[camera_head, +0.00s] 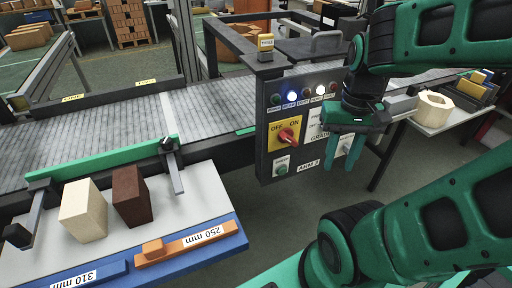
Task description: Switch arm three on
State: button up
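The dark control panel (262,155) labelled ARM 3 stands at the middle of the view. On its yellow plate (273,147) marked OFF and ON sits a red rotary switch (288,136). I cannot tell clearly which mark the switch points to. A row of small lamps runs above it; a blue-white one (291,98) and a white one (320,90) look lit. My gripper (343,156) hangs fingers down, right of the switch and in front of the panel's right part. Its two green fingers are apart with nothing seen between them. It hides some right-hand controls.
A grey conveyor (100,125) runs behind the panel. At left, a work table (205,200) holds a cream block (83,212), a brown block (131,196) and an orange 250 mm gauge (190,243). A side table (437,123) stands at right. Floor before the panel is clear.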

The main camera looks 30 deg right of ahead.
aim_at(286, 135)
jog(key=u, duration=1.9)
jog(key=k, duration=1.2)
jog(key=z, duration=1.5)
jog(key=i, duration=1)
jog(key=z, duration=0.05)
